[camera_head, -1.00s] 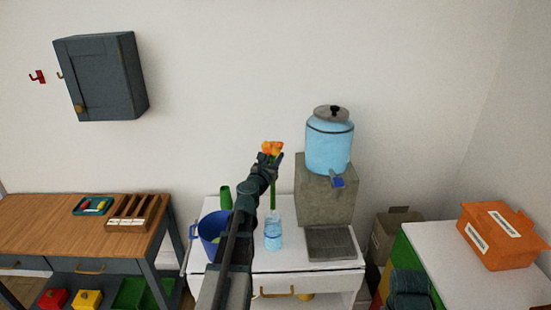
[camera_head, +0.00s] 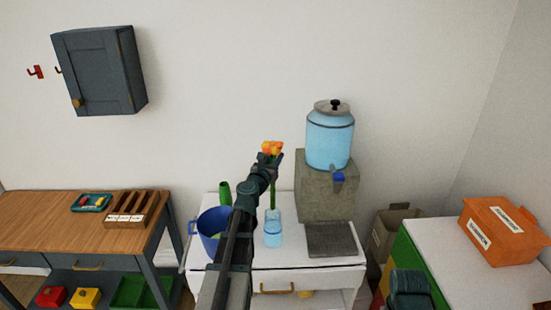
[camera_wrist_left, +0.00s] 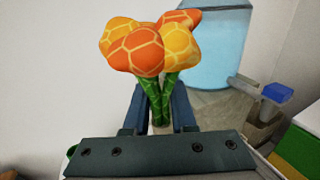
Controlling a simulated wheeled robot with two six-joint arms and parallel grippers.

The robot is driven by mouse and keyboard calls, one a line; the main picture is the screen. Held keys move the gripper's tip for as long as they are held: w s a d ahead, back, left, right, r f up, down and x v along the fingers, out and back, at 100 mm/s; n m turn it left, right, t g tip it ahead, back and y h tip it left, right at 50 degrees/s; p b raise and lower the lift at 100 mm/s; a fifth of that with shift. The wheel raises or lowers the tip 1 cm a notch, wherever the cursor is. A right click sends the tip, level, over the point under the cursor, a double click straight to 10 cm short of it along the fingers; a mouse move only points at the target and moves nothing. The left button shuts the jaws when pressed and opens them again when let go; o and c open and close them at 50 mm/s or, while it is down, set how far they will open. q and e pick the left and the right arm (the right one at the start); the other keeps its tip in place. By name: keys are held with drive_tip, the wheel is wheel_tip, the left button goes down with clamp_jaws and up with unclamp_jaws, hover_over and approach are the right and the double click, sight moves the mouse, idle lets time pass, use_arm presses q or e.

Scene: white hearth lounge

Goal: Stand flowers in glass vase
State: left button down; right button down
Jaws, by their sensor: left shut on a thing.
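My left gripper (camera_head: 268,163) is shut on the flowers (camera_head: 271,148), which have orange and yellow heads and green stems. The flowers are held upright. The left wrist view shows the flower heads (camera_wrist_left: 150,45) above the two fingers (camera_wrist_left: 158,108), with the stems between them. The glass vase (camera_head: 273,235), clear with blue water in it, stands on the white cabinet under the flowers. The stems' lower end shows at the vase's rim; I cannot tell whether it is inside or behind it.
A blue pot (camera_head: 212,240) and a green bottle (camera_head: 225,193) stand left of the vase. A blue water dispenser (camera_head: 330,140) on a stone block (camera_head: 325,190) stands to its right. An orange box (camera_head: 495,232) sits on the white surface at far right.

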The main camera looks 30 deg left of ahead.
use_arm(q)
drive_tip(key=shift+f, duration=0.1)
use_arm(e)
drive_tip(key=shift+f, duration=0.15)
